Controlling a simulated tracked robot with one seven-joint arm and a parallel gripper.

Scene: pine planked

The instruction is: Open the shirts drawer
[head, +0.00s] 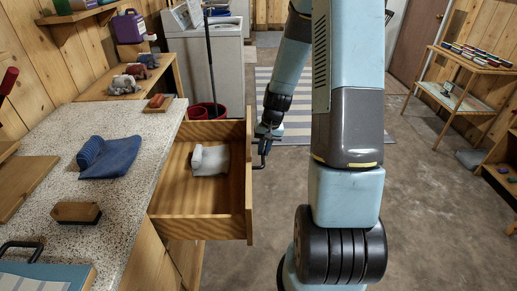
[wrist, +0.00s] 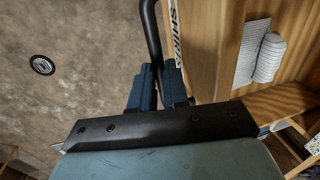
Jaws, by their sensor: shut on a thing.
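The shirts drawer (head: 205,203) is a wooden drawer under the speckled counter, pulled well out, its inside in plain sight. A folded white cloth (head: 210,160) lies in it. In the wrist view the drawer front (wrist: 208,50) carries a partly visible label (wrist: 175,30) with letters beginning "SHIR". My gripper (head: 263,140) is at the outer side of the drawer front. In the wrist view its blue fingers (wrist: 158,78) are closed around the black bar handle (wrist: 151,25). The cloth also shows there (wrist: 255,50).
The speckled counter (head: 130,125) holds a blue folded cloth (head: 112,158) and a wooden-backed brush (head: 76,212). A red bucket (head: 205,111) stands behind the drawer. A wooden rack (head: 455,105) stands at the right. Concrete floor right of my arm is mostly clear.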

